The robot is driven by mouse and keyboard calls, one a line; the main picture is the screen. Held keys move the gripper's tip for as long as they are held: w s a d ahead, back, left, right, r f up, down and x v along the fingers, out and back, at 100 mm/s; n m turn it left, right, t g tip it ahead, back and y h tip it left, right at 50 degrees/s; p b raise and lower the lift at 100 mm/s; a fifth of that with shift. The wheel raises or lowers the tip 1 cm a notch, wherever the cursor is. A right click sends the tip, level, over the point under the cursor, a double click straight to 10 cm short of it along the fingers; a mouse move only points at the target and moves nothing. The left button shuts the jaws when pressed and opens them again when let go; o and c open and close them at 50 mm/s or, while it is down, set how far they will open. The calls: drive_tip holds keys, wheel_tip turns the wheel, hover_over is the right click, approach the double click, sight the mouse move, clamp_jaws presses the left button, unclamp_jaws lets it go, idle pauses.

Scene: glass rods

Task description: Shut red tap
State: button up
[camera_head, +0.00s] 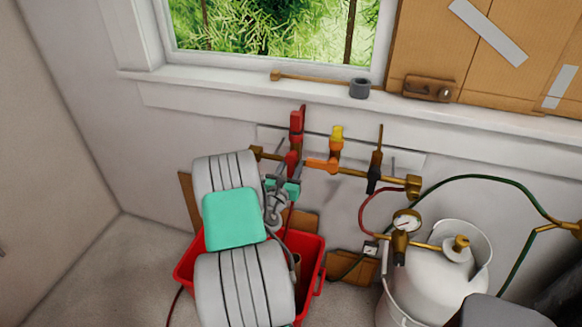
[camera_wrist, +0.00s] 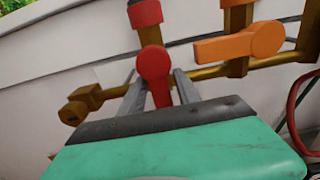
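The red tap (camera_head: 293,160) sits on the brass pipe below the window. In the wrist view its red handle (camera_wrist: 153,62) hangs down from a round hub, roughly across the pipe. My gripper (camera_head: 284,178) is in front of it. In the wrist view my gripper (camera_wrist: 159,80) has its two grey fingers apart, one on each side of the red handle's lower part. Gaps seem to show beside the handle; contact cannot be told. The handle's lower end is hidden behind my gripper's body.
An orange tap (camera_head: 322,165) with its handle along the pipe is close on the right. A dark-handled tap (camera_head: 374,172) is further right. A pressure gauge (camera_head: 407,221) and white gas cylinder (camera_head: 430,285) stand lower right. A red crate (camera_head: 312,250) is below my arm.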

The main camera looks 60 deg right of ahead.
clamp_jaws()
idle(1.2)
